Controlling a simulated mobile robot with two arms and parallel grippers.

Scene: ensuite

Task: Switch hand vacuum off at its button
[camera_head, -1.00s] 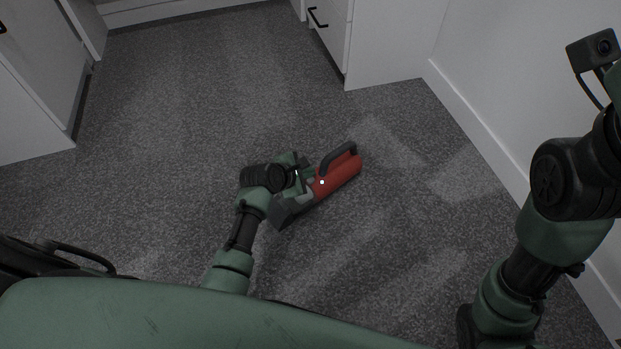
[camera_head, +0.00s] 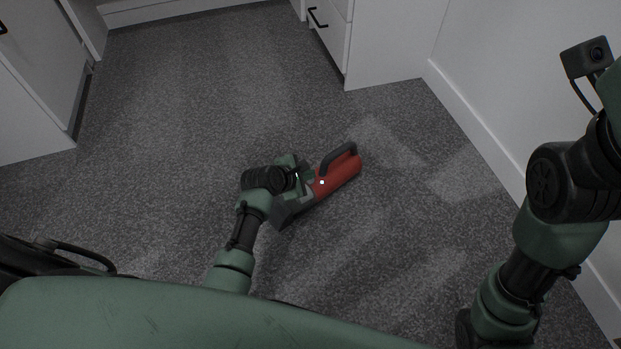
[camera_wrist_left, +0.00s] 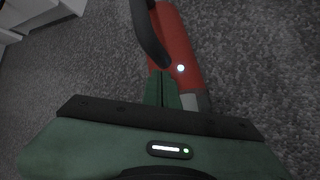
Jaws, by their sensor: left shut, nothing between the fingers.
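The hand vacuum (camera_head: 342,176) lies on the carpet, with a red body, a dark handle and a grey nozzle end toward the lower left. A small white lit button (camera_head: 321,182) shows on its red body. In the left wrist view the button (camera_wrist_left: 180,68) glows on the red body (camera_wrist_left: 176,38), just to the right of and beyond my fingertips. My left gripper (camera_wrist_left: 162,76) is shut and empty, close over the vacuum beside the handle's base. Whether it touches the vacuum I cannot tell. My right arm stands at the right edge of the head view; its gripper fingers are out of view.
A white drawer cabinet (camera_head: 385,45) with a black handle stands at the back right. A white wall with a skirting board (camera_head: 480,135) runs along the right. White cabinets (camera_head: 35,90) stand at the left. The grey carpet (camera_head: 200,90) around the vacuum is clear.

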